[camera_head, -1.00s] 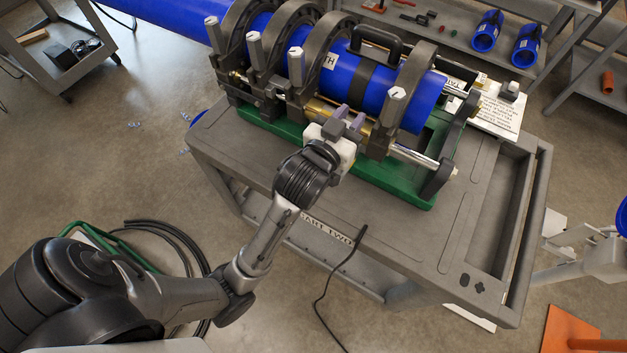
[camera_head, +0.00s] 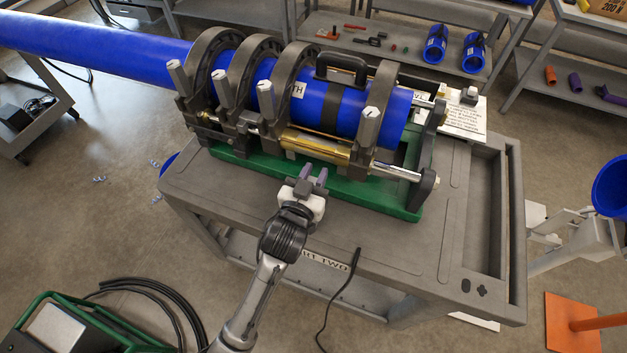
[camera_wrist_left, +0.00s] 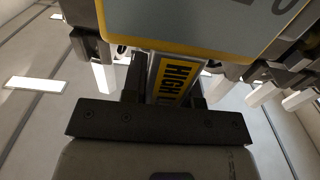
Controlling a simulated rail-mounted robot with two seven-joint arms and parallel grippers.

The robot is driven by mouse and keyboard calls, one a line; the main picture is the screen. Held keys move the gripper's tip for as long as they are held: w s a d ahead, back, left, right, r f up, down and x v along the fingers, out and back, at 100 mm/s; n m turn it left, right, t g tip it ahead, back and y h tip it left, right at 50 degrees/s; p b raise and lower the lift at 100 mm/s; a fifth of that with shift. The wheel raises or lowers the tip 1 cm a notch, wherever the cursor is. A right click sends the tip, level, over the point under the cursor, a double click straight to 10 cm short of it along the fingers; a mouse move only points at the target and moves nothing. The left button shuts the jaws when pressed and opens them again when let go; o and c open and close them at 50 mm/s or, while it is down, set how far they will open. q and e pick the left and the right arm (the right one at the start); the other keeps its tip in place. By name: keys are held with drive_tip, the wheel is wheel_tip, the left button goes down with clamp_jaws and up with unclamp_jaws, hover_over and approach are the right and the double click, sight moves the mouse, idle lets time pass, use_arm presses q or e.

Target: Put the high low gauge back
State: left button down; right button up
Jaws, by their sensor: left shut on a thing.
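My left gripper (camera_head: 313,176) is in front of the pipe fusion machine, over the front edge of its green base. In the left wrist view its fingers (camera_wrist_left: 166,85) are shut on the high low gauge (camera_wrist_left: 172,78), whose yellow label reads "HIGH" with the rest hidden. A grey plate with a yellow edge (camera_wrist_left: 200,30) fills the top of that view; I cannot tell whether it belongs to the gauge. In the head view the gauge is too small or hidden to make out between the purple-grey fingers. My right gripper is not in view.
The fusion machine clamps (camera_head: 285,85) hold a long blue pipe (camera_head: 90,52) on a grey cart (camera_head: 440,235). The cart top's front right is mostly clear, with a black cable (camera_head: 342,290) at its front. Tools lie on a shelf (camera_head: 400,60) behind.

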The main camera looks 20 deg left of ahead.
use_arm(q)
drive_tip(key=shift+f, duration=0.8)
drive_tip(key=c, duration=0.9)
unclamp_jaws()
drive_tip(key=shift+s, duration=0.3)
drive_tip(key=shift+s+d+p, duration=0.1)
drive_tip(key=shift+s+p, duration=0.2)
drive_tip(key=shift+s, duration=5.4)
